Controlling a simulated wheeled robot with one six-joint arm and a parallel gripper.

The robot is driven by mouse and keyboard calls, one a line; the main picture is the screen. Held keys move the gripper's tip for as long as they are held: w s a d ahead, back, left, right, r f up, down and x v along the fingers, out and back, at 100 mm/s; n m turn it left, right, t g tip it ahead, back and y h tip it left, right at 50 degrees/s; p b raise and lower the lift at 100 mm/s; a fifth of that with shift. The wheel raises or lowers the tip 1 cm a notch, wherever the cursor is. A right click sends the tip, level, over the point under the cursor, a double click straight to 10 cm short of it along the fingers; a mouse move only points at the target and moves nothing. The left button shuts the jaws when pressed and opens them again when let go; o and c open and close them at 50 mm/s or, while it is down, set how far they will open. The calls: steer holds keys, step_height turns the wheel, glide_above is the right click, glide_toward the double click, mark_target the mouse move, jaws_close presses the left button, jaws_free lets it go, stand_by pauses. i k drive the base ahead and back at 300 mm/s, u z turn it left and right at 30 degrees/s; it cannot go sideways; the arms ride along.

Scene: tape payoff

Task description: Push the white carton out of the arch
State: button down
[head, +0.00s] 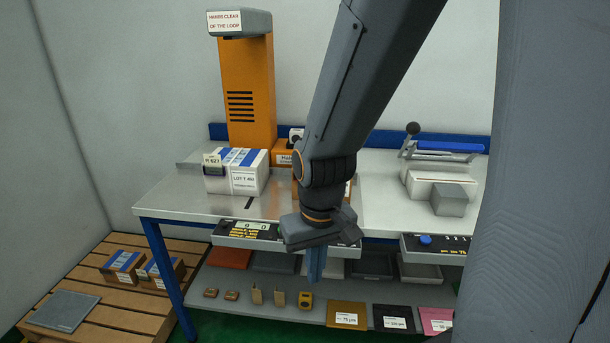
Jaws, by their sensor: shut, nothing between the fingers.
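The white carton (236,180) sits on the bench top at the left, with blue bands across its top and labels on its front. It stands in front of the foot of the orange column (248,85), whose grey head (240,22) overhangs and carries a sign about the loop. I cannot tell how far the carton sits within the arch. My gripper (316,272) points down, shut and empty, in front of the bench's front edge. It is right of the carton and apart from it. My arm hides part of the bench behind it.
Orange and brown items show partly behind my arm. A sealer-like device with a blue bar (448,147) and grey blocks stands at the right. Below is a shelf (260,306) with small parts. A pallet (125,310) with boxes lies at left.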

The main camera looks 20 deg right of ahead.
mark_target(244, 172)
steer(key=z, duration=0.8)
steer(key=i, duration=1)
